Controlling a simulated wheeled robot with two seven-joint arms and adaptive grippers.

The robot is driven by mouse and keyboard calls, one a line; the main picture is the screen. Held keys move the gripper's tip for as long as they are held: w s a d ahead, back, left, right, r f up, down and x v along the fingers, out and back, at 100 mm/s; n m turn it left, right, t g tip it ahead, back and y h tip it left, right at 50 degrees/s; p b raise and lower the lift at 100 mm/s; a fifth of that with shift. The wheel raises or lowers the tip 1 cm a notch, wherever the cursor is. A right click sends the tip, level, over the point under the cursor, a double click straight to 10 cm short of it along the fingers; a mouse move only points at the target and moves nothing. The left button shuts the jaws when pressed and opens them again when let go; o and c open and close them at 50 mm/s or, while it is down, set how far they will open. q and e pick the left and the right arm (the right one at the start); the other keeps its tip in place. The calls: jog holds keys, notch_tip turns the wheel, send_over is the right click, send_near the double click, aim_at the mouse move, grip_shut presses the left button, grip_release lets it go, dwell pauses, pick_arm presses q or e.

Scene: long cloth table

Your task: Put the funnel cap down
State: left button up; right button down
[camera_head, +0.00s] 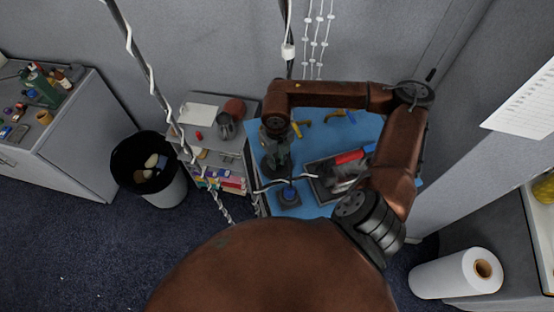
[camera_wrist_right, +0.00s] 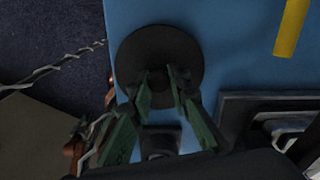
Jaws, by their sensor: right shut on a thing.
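The funnel cap (camera_wrist_right: 160,45) is a dark round disc in the right wrist view, over the blue table top near its left edge. My right gripper (camera_wrist_right: 163,82) has its green fingers shut on the small raised middle of the cap. In the head view my right gripper (camera_head: 278,158) points down over the left part of the blue table top (camera_head: 355,130). I cannot tell whether the cap touches the table. My left gripper is not in view.
A dark tray (camera_head: 318,188) with a red-handled tool (camera_head: 350,156) lies right of the gripper. Yellow tools (camera_head: 304,122) lie at the back. A grey shelf (camera_head: 215,145) and a black bin (camera_head: 172,180) stand left.

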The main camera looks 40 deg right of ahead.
aim_at(277, 161)
jog(key=shift+f, duration=0.15)
jog(key=c, duration=1.8)
grip_release()
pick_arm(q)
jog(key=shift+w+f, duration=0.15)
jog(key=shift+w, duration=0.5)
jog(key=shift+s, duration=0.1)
pick_arm(e)
jog(key=shift+r, duration=0.3)
pick_arm(q)
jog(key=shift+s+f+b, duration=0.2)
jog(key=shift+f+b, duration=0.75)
jog(key=shift+b, duration=0.15)
pick_arm(e)
notch_tip(277, 161, up, 12)
jog(key=shift+f, duration=0.1)
